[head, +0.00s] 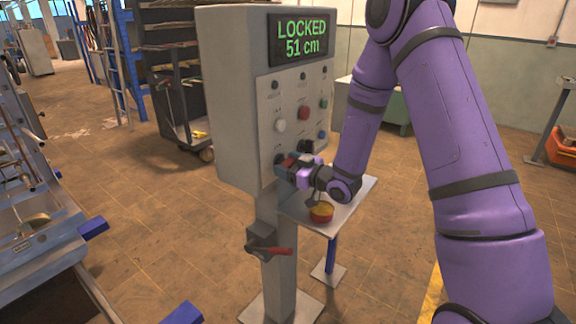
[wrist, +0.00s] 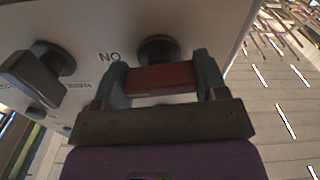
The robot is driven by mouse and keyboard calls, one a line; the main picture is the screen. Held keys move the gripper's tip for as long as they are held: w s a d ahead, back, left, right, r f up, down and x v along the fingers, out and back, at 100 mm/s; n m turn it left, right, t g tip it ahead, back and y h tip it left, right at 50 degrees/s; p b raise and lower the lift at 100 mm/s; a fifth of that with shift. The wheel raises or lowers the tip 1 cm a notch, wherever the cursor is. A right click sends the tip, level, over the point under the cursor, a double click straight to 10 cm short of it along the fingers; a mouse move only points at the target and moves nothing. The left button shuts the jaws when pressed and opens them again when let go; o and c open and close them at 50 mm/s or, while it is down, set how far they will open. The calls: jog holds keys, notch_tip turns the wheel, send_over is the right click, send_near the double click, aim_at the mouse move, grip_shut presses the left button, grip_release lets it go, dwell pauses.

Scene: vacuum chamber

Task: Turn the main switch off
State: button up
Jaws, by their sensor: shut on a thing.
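A grey control cabinet (head: 228,110) stands on a post, its display (head: 302,38) reading "LOCKED 51 cm". My gripper (head: 286,170) is at the lower left of the panel. In the wrist view, my gripper (wrist: 163,74) is shut on a red switch handle (wrist: 160,80), one finger on each side. The handle sits crosswise in front of a dark round mount (wrist: 158,48). An upside-down "ON" label (wrist: 109,57) is beside it. Whether this is the main switch cannot be read.
A dark rotary knob (wrist: 36,78) is beside the held handle. Push buttons, one red (head: 303,112) and one white (head: 280,126), sit above. A grey box with a red lever (head: 275,249) is on the post. A small table (head: 350,205) bears a red bowl (head: 321,212).

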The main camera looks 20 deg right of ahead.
jog(key=n, duration=1.2)
jog(key=shift+n, duration=1.9)
jog(key=shift+f+n, duration=0.1)
jog(key=shift+n, duration=0.2)
jog(key=o, duration=0.9)
jog(key=shift+o, duration=0.2)
jog(key=v, duration=1.1)
